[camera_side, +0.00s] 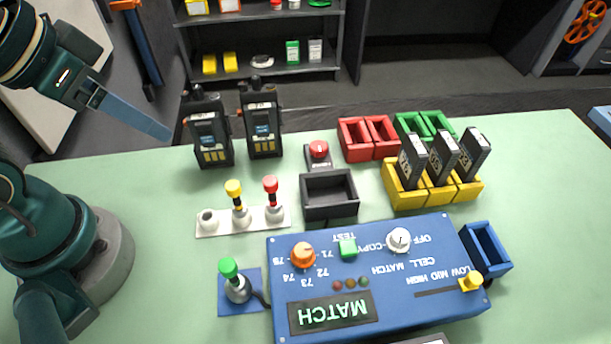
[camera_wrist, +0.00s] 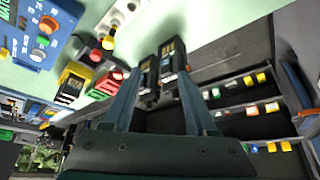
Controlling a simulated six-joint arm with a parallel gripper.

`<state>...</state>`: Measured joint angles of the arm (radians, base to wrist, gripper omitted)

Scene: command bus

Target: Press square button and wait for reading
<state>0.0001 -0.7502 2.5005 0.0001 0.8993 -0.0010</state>
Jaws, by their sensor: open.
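The green square button (camera_side: 348,248) sits on the sloped blue panel (camera_side: 400,310), between an orange knob (camera_side: 303,255) and a white knob (camera_side: 398,239). The panel's display (camera_side: 333,313) reads MATCH in green, upside down in the side view. My gripper (camera_wrist: 155,92) is open and empty. In the side view its blue fingers (camera_side: 135,110) are high at the upper left, far from the panel. The panel also shows at the left of the wrist view (camera_wrist: 38,50).
Two black radios (camera_side: 208,135) stand at the back. Plungers on a white strip (camera_side: 243,220), a black box (camera_side: 329,197), and red (camera_side: 368,138), green and yellow bins, the yellow holding dark modules, crowd the middle. A green-topped plunger (camera_side: 235,280) stands left of the panel.

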